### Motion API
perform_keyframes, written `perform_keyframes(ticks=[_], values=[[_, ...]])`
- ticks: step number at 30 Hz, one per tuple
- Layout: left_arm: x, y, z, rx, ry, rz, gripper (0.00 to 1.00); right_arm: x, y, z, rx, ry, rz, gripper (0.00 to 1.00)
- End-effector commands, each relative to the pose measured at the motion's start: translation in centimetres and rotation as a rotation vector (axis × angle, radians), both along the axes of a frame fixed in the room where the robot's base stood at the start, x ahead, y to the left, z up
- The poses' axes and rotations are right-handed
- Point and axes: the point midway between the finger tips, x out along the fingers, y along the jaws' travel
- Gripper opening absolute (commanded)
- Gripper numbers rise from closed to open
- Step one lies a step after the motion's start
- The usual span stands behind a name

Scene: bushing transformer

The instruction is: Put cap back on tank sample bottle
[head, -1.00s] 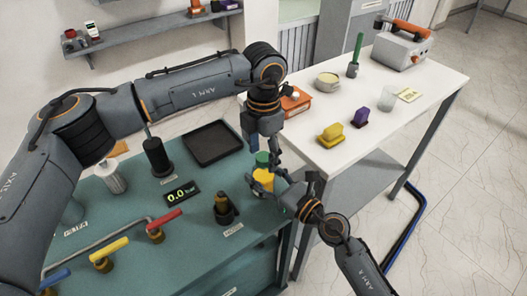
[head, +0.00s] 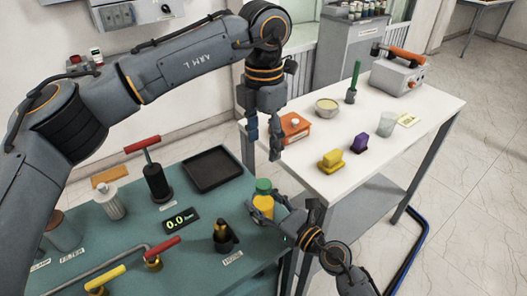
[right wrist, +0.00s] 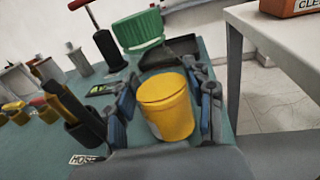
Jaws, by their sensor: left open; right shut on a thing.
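The sample bottle (head: 263,207), yellow in its lower part, stands upright at the right edge of the green bench. It also shows in the right wrist view (right wrist: 167,108). The green cap (head: 263,186) is at the bottle's top in the head view. In the right wrist view the cap (right wrist: 138,28) appears above the yellow part, with a see-through gap between, so its seating is unclear. My right gripper (head: 268,213) is shut around the bottle, its fingers on both sides in the right wrist view. My left gripper (head: 264,140) is open and empty, above the cap and apart from it.
The green bench holds a black tray (head: 213,168), a pressure display (head: 181,219), a dark holder (head: 224,238) and red- and yellow-handled valves. The white table (head: 395,142) at right carries an orange box (head: 294,127), a yellow block (head: 332,161) and a purple block (head: 359,143).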

Motion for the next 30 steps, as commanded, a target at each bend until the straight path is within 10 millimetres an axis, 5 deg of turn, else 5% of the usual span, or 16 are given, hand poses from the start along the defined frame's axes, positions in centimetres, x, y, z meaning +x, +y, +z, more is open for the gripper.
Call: perform_keyframes(ticks=[8,9,13,24,30], values=[[0.0,0.0,0.2,0.0,0.0,0.0,0.6,0.0,0.0,0.0,0.0,0.001,0.0,0.0],[0.0,0.0,0.2,0.0,0.0,0.0,0.6,0.0,0.0,0.0,0.0,0.001,0.0,0.55],[0.0,0.0,0.2,0.0,0.0,0.0,0.6,0.0,0.0,0.0,0.0,0.001,0.0,0.8],[0.0,0.0,0.2,0.0,0.0,0.0,0.6,-0.2,-0.2,-0.1,-0.001,0.001,0.0,0.8],[0.0,0.0,0.2,0.0,0.0,0.0,0.6,-2.3,-2.2,-0.1,-0.004,0.002,0.001,0.8]])
